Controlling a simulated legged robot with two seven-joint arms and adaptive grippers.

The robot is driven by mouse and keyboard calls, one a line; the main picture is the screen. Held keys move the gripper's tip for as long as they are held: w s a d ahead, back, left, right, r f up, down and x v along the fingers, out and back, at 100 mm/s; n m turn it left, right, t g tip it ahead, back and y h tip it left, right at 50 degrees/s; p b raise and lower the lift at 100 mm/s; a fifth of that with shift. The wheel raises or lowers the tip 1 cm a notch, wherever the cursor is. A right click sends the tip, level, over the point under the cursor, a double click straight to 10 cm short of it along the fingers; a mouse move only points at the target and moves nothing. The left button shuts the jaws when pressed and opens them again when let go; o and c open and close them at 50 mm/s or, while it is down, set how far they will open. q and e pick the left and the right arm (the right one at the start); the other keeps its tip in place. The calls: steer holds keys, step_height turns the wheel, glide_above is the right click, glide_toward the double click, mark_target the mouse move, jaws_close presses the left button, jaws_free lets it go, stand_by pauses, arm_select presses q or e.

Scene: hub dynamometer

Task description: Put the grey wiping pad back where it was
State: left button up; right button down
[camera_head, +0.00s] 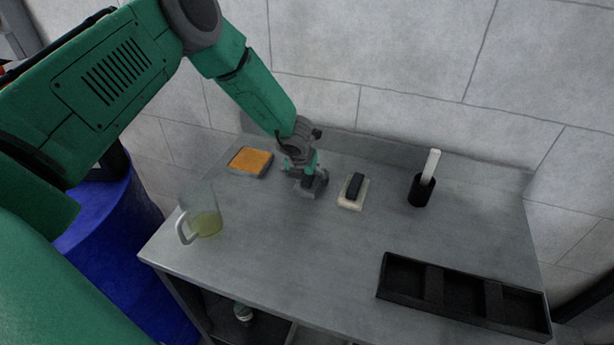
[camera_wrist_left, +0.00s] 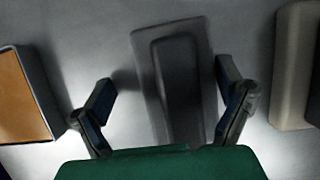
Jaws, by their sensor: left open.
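The grey wiping pad (camera_wrist_left: 197,32), with a darker grey raised handle, lies on the table in the left wrist view. It is between the two spread fingers of my left gripper (camera_wrist_left: 168,85), with a gap visible on each side of the handle. In the head view my left gripper (camera_head: 309,184) reaches down to the back middle of the table, and it mostly hides the grey pad there. The gripper is open and empty. My right gripper is not in view.
A glass jug (camera_head: 206,223), a black holder (camera_head: 420,191) with a white stick, and a black divided tray (camera_head: 462,296) stand on the grey table (camera_head: 290,255).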

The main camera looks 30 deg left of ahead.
mark_target(305, 179)
arm_select(q)
steer(key=shift+s+d+f, duration=0.2)
steer(key=shift+d, duration=0.05)
steer(key=shift+d+r, duration=0.1)
steer(key=shift+d, duration=0.5)
steer(key=shift+s+a, duration=0.1)
steer(key=shift+a, duration=0.25)
steer(key=shift+r+p, duration=0.15)
steer(key=shift+p, duration=0.15)
steer(key=v, duration=1.1)
steer(key=shift+w+r, duration=0.3)
steer(key=shift+w, duration=0.05)
steer(key=shift+s+d+r, duration=0.2)
steer(key=shift+s+r, duration=0.05)
steer(key=shift+r, duration=0.35)
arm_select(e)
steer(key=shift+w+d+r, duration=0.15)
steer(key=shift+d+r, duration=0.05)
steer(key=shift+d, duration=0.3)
arm_select(q)
steer(key=shift+a, duration=0.1)
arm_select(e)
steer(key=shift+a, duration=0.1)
